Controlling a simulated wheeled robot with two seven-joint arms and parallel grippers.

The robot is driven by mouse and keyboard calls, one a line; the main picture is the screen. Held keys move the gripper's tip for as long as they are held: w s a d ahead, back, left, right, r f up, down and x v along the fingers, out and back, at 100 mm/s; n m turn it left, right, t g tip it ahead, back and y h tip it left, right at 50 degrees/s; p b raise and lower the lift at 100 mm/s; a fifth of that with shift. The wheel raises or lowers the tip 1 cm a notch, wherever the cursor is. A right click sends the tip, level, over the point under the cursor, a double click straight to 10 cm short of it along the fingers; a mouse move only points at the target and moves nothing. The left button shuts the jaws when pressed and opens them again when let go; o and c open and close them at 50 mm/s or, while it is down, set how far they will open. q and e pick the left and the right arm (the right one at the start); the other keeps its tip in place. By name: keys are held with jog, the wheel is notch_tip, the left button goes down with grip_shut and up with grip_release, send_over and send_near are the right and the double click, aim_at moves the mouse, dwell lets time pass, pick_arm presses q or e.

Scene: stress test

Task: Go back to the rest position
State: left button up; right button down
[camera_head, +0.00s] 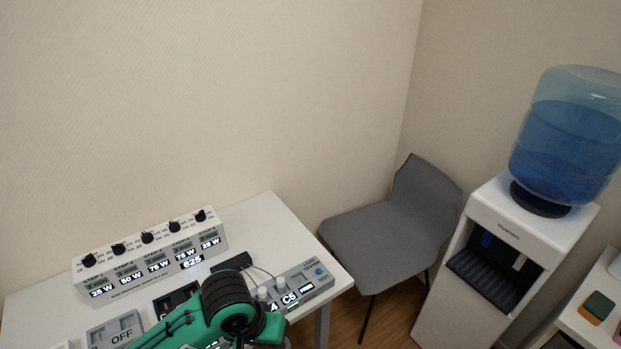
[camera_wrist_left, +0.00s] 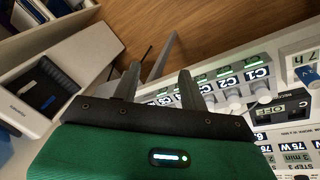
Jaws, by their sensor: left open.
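My left arm shows in the head view as a green and black link over the front of the white table (camera_head: 262,214); its gripper is hidden there. In the left wrist view my left gripper (camera_wrist_left: 158,82) has two dark fingers spread apart with nothing between them. The fingers point toward the wooden floor and the table's edge, beside a panel with knobs and C labels (camera_wrist_left: 235,90). I cannot tell whether they touch the panel. My right gripper is in neither view.
A long box with several black knobs (camera_head: 150,258) stands at the table's back. An OFF switch unit (camera_head: 115,330) and a panel with a TEST button (camera_head: 305,284) lie in front. A grey chair (camera_head: 385,230) and a water dispenser (camera_head: 490,270) stand right of the table.

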pick_arm(q)
jog(key=s+a+f+t+y, duration=0.1)
jog(key=s+a+f, duration=0.3)
jog(key=s+a, duration=0.25)
jog(key=s+a+f+t+y, duration=0.1)
jog(key=s+a+f, duration=0.2)
jog(key=s+a, duration=0.4)
notch_tip(320, 180, down, 31)
jog(key=a+g, duration=0.1)
jog(key=s+a+f, duration=0.2)
jog(key=s+f, duration=0.7)
jog(key=f, duration=0.1)
jog(key=s+a+f+g, duration=0.1)
jog(key=s+f, duration=0.8)
jog(key=shift+s+a+f+y, duration=0.3)
jog(key=shift+a+f+y, duration=0.1)
